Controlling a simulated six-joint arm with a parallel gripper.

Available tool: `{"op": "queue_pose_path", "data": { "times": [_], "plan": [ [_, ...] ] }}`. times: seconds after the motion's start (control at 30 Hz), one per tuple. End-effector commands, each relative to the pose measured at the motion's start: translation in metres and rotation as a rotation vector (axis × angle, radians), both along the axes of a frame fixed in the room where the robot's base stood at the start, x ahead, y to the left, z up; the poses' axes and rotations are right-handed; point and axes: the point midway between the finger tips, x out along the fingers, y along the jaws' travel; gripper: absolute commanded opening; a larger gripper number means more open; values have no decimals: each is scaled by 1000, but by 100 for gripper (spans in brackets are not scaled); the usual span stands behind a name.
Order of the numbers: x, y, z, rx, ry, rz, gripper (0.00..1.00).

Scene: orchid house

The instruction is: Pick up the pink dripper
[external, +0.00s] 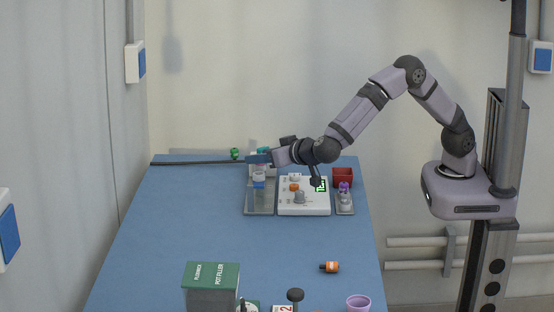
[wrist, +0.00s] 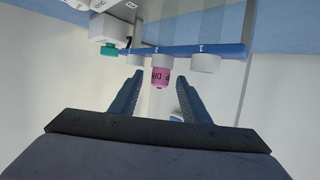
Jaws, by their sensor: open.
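The pink dripper (wrist: 160,77) shows in the wrist view below a white cap at the middle of a blue rack bar (wrist: 225,50), with part of a dark label on it. My gripper (wrist: 160,84) is open, with one dark finger on each side of the dripper and a visible gap to both. I cannot tell how deep the dripper lies between the fingertips. In the external view my gripper (external: 256,158) is low over the far part of the blue table, above a grey tray (external: 250,209). I cannot make out the dripper there.
White caps (wrist: 205,63) flank the dripper closely. A white instrument (external: 318,209) with a screen, a red box (external: 343,177) and a small tray (external: 345,212) stand to the right. The table's left middle is clear.

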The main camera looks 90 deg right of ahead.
Motion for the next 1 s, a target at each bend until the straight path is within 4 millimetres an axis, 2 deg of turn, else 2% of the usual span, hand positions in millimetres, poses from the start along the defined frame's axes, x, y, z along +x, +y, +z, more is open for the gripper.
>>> {"op": "queue_pose_path", "data": {
  "times": [0.13, 0.4, 0.57, 0.6, 0.87, 1.0],
  "plan": [
    [7, -8, -4, 1, -1, 0, 43],
    [9, -9, -5, 1, -1, 1, 43],
    [8, -8, -5, 1, -1, 1, 4],
    [8, -8, -5, 1, -1, 1, 0],
    [8, -8, -4, 1, -1, 1, 0],
    [9, -8, 2, 2, -2, 0, 0]
  ]
}}
